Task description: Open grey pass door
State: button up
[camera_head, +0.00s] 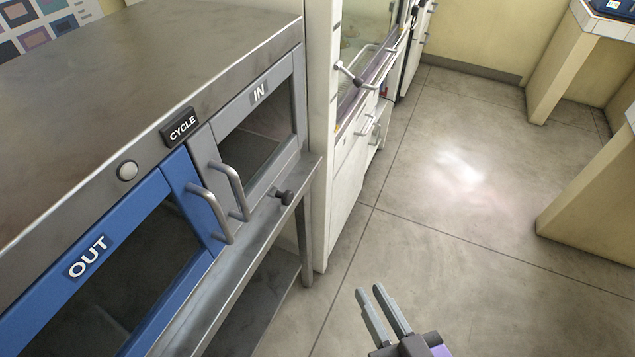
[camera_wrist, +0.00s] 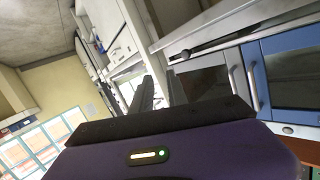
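The grey pass door (camera_head: 255,135), labelled IN, is shut in the front of the steel cabinet in the head view. It has a dark window and a bar handle (camera_head: 233,188) on its left side. In the wrist view the grey door (camera_wrist: 207,88) and its handle (camera_wrist: 240,85) are right of the fingers. My gripper (camera_head: 382,300) is over the floor, right of and apart from the door, its two fingers slightly spread with a gap and nothing between them. The fingers also show in the wrist view (camera_wrist: 160,100).
The blue OUT door (camera_head: 185,205), also shut, adjoins on the left with its own handle (camera_head: 210,213). A black knob (camera_head: 284,197) sticks out below the grey door. A white fume cupboard (camera_head: 350,150) stands beyond. The floor (camera_head: 440,220) to the right is clear.

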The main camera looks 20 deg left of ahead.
jog(key=w+a+r+n+g+y, duration=0.2)
jog(key=w+a+r+n+y, duration=0.15)
jog(key=a+r, duration=0.35)
jog(key=n+g+y, duration=0.4)
jog(key=n+g, duration=0.1)
jog(key=n, duration=0.1)
send_near(242, 197)
jog(key=x, duration=0.3)
jog(key=shift+m, duration=0.25)
jog(key=p+x, duration=0.2)
jog(key=x, duration=0.5)
jog(key=shift+w+a, duration=0.1)
jog(key=shift+a, duration=0.25)
jog(key=shift+c, duration=0.2)
grip_shut()
